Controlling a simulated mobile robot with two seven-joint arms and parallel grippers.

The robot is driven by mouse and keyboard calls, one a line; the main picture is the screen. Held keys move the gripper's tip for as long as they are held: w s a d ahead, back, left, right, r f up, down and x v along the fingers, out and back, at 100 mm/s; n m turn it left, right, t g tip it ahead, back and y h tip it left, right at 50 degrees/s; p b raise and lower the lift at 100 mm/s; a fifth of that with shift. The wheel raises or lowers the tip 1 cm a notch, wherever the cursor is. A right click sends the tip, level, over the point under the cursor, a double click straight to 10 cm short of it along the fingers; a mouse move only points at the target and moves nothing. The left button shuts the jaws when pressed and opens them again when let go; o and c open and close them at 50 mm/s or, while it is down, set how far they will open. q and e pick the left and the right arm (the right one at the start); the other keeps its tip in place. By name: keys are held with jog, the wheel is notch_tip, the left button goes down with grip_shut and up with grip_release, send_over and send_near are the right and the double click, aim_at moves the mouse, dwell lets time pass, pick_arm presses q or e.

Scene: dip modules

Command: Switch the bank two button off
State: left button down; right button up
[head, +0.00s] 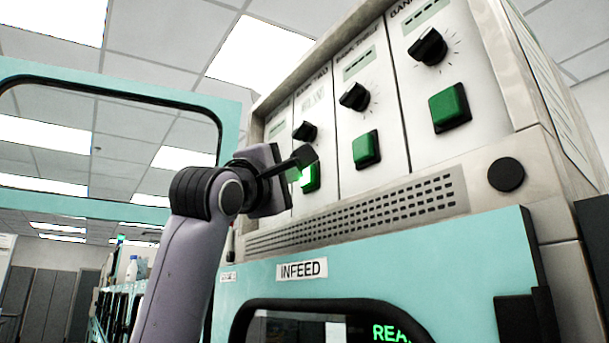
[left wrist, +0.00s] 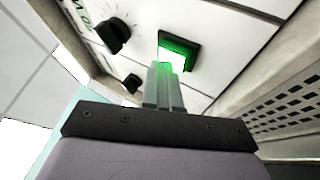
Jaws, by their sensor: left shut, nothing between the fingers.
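The bank two button (head: 311,177) is a square push button in a black frame, glowing bright green below its black knob (head: 304,132). It also shows lit in the left wrist view (left wrist: 174,58), just beyond my fingertips. My left gripper (head: 304,155) is shut and empty, its fingers pointing at the panel and covering part of the button in the head view. In the left wrist view the shut fingers (left wrist: 163,75) overlap the button's lower edge. I cannot tell whether they touch it. My right gripper is not in view.
The bank three button (head: 366,149) and the rightmost button (head: 449,107) are darker green, each below a black knob. The leftmost bank is mostly hidden behind my gripper. A slotted vent (head: 360,213) and the teal INFEED housing (head: 460,262) lie below. A teal door frame (head: 110,85) stands left.

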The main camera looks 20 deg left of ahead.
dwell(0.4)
pick_arm(q)
jog(key=shift+w+d, duration=0.15)
jog(key=shift+w, duration=0.1)
